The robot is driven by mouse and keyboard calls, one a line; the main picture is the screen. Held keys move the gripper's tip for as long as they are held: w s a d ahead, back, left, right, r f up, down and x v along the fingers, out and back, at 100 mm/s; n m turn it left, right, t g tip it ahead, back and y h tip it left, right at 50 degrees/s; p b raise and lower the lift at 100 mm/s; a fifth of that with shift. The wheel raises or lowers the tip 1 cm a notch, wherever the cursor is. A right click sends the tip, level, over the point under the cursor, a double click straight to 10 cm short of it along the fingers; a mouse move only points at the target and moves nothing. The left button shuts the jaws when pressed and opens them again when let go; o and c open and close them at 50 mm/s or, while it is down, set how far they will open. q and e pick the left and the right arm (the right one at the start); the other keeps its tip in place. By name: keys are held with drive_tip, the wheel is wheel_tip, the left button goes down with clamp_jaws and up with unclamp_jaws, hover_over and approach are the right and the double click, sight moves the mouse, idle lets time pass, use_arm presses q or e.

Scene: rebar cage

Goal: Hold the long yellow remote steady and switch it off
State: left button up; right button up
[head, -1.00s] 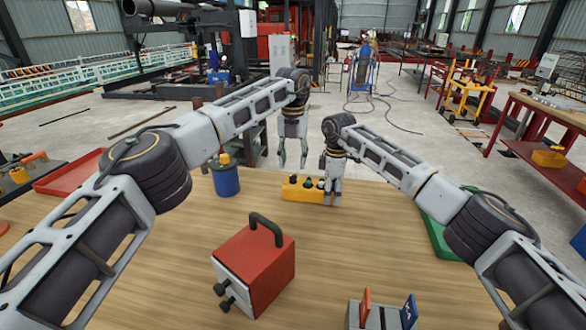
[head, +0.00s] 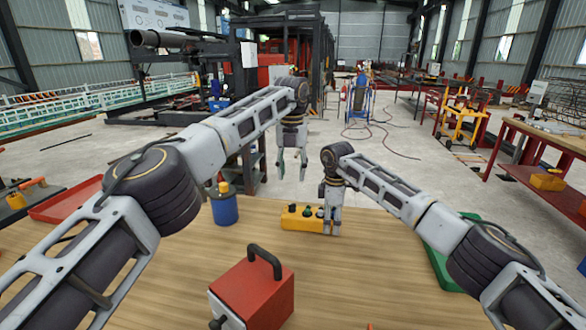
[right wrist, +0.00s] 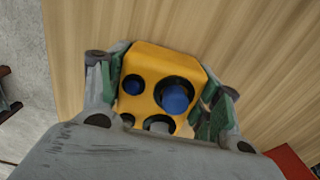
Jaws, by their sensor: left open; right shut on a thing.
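In the right wrist view, the remote (right wrist: 147,98) sits between the two green-padded fingers of this gripper (right wrist: 165,100). A large blue button, a smaller blue one and other round controls show on its face; the lower part is hidden by my wrist. My left gripper (head: 291,172) is open and empty, above and beyond the remote, apart from it.
A red box (head: 252,292) with a black handle stands on the table (head: 150,285) in front. A blue container (head: 224,209) stands left of the remote. A red tray (head: 68,201) is at the left and a green tray (head: 440,262) at the right.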

drive_tip(key=o, duration=1.4)
drive_tip(key=shift+r, duration=0.15)
wheel_tip(320, 180, up, 12)
drive_tip(key=shift+s+f, duration=0.15)
drive_tip(key=shift+f, duration=0.05)
